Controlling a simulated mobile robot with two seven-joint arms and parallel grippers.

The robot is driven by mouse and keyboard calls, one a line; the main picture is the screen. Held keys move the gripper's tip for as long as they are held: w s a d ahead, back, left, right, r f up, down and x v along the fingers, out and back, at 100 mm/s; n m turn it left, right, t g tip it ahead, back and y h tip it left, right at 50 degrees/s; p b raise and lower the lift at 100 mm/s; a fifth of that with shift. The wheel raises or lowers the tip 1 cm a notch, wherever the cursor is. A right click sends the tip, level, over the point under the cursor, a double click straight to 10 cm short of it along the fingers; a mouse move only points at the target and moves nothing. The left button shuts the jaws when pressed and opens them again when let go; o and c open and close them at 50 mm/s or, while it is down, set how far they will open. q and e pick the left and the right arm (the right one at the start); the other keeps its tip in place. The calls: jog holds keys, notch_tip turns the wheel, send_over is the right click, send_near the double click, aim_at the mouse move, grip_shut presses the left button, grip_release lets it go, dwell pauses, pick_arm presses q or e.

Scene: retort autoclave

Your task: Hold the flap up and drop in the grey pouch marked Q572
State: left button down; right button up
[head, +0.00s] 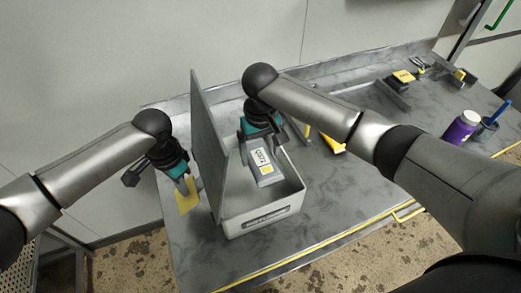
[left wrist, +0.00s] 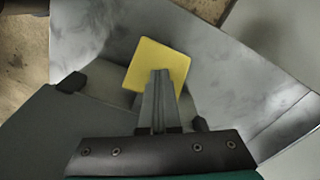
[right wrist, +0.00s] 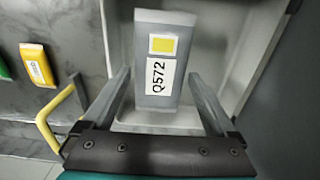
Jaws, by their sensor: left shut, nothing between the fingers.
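The grey pouch marked Q572 (head: 264,168) has a white label and a yellow square. It is inside the open pale box (head: 255,218), and it also shows in the right wrist view (right wrist: 158,100). My right gripper (head: 258,148) is over the box, fingers spread on both sides of the pouch with gaps visible. The grey flap (head: 208,130) stands upright at the box's left side. My left gripper (head: 188,188) is left of the flap, shut and empty, fingertips overlapping a yellow tab (left wrist: 150,62). I cannot tell whether they touch it.
A yellow-orange pouch (right wrist: 37,65) lies on the grey bench right of the box. A purple bottle (head: 461,129) and a cup with a blue pen (head: 487,127) stand at the right. Small items lie at the back right. Bare bench (head: 340,195) lies front right of the box.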

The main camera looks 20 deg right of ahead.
pick_arm(q)
jog(key=shift+d, duration=0.1)
pick_arm(e)
jog(key=shift+o, duration=0.3)
notch_tip(320, 180, up, 12)
dwell(0.3)
pick_arm(q)
jog(key=shift+r, duration=0.1)
pick_arm(e)
jog(key=shift+r, duration=0.15)
pick_arm(q)
notch_tip(320, 180, up, 3)
jog(key=p, duration=0.3)
jog(key=shift+p, duration=0.35)
notch_tip(320, 180, up, 12)
jog(key=p, duration=0.6)
pick_arm(e)
notch_tip(320, 180, up, 10)
jog(key=shift+f, duration=0.2)
